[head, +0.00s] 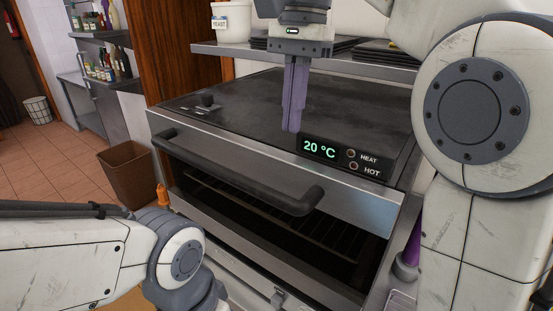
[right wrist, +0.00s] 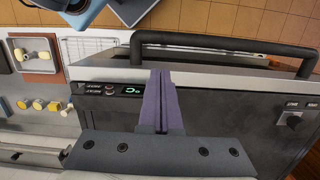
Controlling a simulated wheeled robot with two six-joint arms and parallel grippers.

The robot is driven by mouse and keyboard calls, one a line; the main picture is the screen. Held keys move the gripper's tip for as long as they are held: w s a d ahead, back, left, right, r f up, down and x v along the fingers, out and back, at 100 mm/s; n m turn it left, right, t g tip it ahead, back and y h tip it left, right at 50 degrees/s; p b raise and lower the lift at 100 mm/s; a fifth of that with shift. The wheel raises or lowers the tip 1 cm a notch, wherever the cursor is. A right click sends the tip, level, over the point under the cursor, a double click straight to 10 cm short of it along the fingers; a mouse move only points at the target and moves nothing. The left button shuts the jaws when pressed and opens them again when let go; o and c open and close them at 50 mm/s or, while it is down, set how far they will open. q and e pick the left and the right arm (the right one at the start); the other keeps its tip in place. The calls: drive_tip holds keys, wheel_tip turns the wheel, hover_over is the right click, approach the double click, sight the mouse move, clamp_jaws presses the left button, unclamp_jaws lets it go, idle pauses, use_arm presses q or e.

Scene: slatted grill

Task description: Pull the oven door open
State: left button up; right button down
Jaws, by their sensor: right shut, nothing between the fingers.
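The oven (head: 290,105) has a dark top, a steel front edge and a display panel (head: 345,157) reading 20 °C. A thick dark handle (head: 235,172) runs across the oven door (head: 225,228), which looks shut. A rack shows in the dark area below the handle; I cannot tell if glass covers it. My right gripper (head: 291,128) points down over the oven top, just behind the display panel, with its purple fingers together and empty. In the right wrist view its fingers (right wrist: 161,74) appear beside the display, apart from the handle (right wrist: 220,40). My left arm shows at lower left, its gripper out of frame.
A steel shelf (head: 225,50) with a white bucket (head: 231,18) and dark trays (head: 385,52) stands behind the oven. A brown bin (head: 127,172) and an orange bottle (head: 163,196) are left of it. Tiled floor is open at far left.

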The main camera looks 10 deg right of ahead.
sight(279, 169)
drive_tip(key=f, duration=0.2)
drive_tip(key=a+f, duration=0.1)
drive_tip(key=f, duration=0.2)
drive_tip(key=a+f, duration=0.1)
drive_tip(key=f, duration=0.1)
drive_tip(key=shift+s+a+f+b, duration=0.1)
drive_tip(key=shift+s+f+b, duration=0.2)
drive_tip(key=shift+f, duration=0.9)
